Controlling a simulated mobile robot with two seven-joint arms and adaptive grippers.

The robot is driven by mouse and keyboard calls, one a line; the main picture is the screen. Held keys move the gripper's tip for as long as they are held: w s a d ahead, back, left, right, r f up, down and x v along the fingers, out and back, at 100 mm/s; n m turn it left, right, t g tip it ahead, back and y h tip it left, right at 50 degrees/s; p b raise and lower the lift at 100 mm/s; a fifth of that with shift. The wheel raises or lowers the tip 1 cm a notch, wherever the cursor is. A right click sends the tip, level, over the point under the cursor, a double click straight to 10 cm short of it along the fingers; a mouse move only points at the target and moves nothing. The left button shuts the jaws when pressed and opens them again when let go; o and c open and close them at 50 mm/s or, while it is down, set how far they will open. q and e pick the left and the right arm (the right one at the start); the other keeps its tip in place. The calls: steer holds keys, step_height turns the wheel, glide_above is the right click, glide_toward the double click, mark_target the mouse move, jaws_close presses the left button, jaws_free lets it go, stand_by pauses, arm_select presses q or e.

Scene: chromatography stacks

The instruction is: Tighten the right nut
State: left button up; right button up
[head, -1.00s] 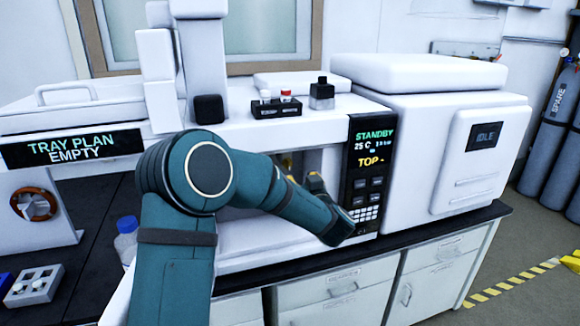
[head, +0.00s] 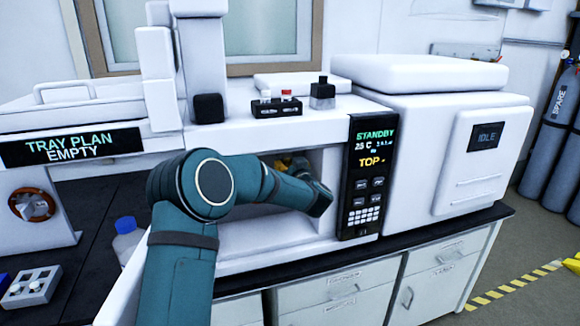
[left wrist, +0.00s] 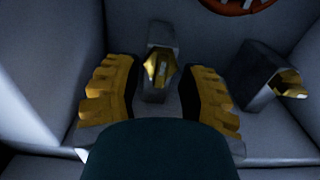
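My left gripper (left wrist: 160,85) is open, with its two yellow ribbed fingers wide apart in the left wrist view. A brass nut (left wrist: 161,69) on a grey block (left wrist: 160,36) shows between the fingers; I cannot tell if they touch it. A second brass nut (left wrist: 290,83) on a tilted grey block (left wrist: 252,72) lies to the right, outside the fingers. In the head view the left gripper (head: 292,163) is inside the white recess of the bench instrument, largely hidden behind my arm. The nuts cannot be made out there. My right gripper is not in view.
The recess walls (head: 329,170) are close around the gripper. A black control panel (head: 366,180) reading STANDBY and TOP stands just right of it. A small rack (head: 276,106) sits above. An orange ring (left wrist: 238,4) shows at the wrist view's top.

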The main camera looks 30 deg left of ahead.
arm_select(q)
jaws_close()
steer(key=shift+r+m+p, duration=0.2)
steer(key=shift+m+p, duration=0.2)
steer(key=shift+p, duration=0.25)
steer(key=shift+w+d+f+m+p, duration=0.1)
steer(key=shift+f+m+p, duration=0.05)
steer(key=shift+m+p, duration=4.2)
steer(key=shift+w+d+f+m+p, duration=0.1)
steer(key=shift+f+m+p, duration=0.05)
steer(key=shift+m+p, duration=4.15)
steer(key=shift+o, duration=0.4)
jaws_free()
steer(key=shift+a+f, duration=0.1)
